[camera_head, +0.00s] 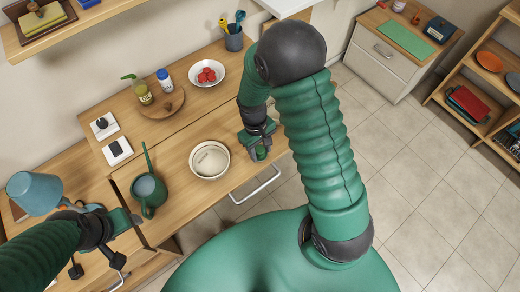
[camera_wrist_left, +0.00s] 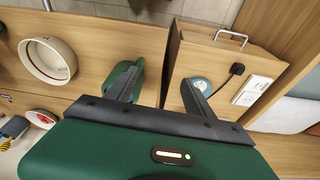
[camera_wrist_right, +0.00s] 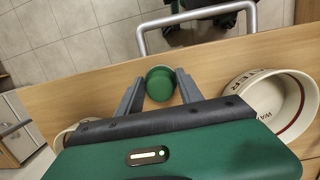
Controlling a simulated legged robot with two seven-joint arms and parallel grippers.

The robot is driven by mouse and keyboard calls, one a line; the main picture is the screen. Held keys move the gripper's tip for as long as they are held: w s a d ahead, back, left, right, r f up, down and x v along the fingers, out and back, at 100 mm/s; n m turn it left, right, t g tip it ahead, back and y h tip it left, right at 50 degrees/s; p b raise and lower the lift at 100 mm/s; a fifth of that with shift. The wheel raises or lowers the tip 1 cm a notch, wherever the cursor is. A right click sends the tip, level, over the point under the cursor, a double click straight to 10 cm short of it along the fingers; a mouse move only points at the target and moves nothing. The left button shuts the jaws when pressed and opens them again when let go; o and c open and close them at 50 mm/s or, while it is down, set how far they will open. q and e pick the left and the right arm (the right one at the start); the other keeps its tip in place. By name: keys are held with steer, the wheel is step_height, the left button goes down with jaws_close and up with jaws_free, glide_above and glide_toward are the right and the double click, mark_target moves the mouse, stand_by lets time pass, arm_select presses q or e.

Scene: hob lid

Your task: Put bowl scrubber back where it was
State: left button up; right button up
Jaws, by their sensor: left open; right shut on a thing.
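The bowl scrubber, a green round-topped piece (camera_wrist_right: 160,84), is between the fingers of my right gripper (camera_wrist_right: 161,76), which is shut on it. In the head view my right gripper (camera_head: 260,143) and the scrubber (camera_head: 261,153) are near the wooden counter's front edge, right of a cream bowl (camera_head: 210,160). The bowl, with lettering and a dark line inside, also shows at the right in the right wrist view (camera_wrist_right: 282,108). Whether the scrubber touches the counter cannot be told. My left gripper (camera_wrist_left: 162,76) is open and empty, near a green watering can (camera_head: 150,190).
A white bowl of red fruit (camera_head: 207,73), a round board (camera_head: 162,102) with bottles and a grey utensil cup (camera_head: 234,40) stand farther back. A blue lamp (camera_head: 33,193) is at the left. A metal drawer handle (camera_head: 257,186) juts from the front.

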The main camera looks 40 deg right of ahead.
steer(key=o, duration=0.9)
steer(key=shift+d+f, duration=0.15)
steer(key=shift+d, duration=0.1)
steer(key=shift+c, duration=0.2)
steer(key=shift+o, duration=1.1)
steer(key=shift+d, duration=0.3)
steer(key=shift+o, duration=0.6)
steer(key=shift+d+f, duration=0.15)
steer(key=shift+d, duration=0.25)
steer(key=shift+a, duration=0.55)
steer(key=shift+r, duration=0.5)
step_height(320, 180, up, 11)
steer(key=w+p, duration=0.2)
arm_select(q)
steer(key=shift+d+r, duration=0.7)
steer(key=shift+r, duration=0.15)
arm_select(e)
steer(key=s+a+r+m+t, duration=0.1)
steer(key=s+a+r+t, duration=0.1)
steer(key=s+a+t, duration=0.2)
steer(key=shift+s, duration=1.05)
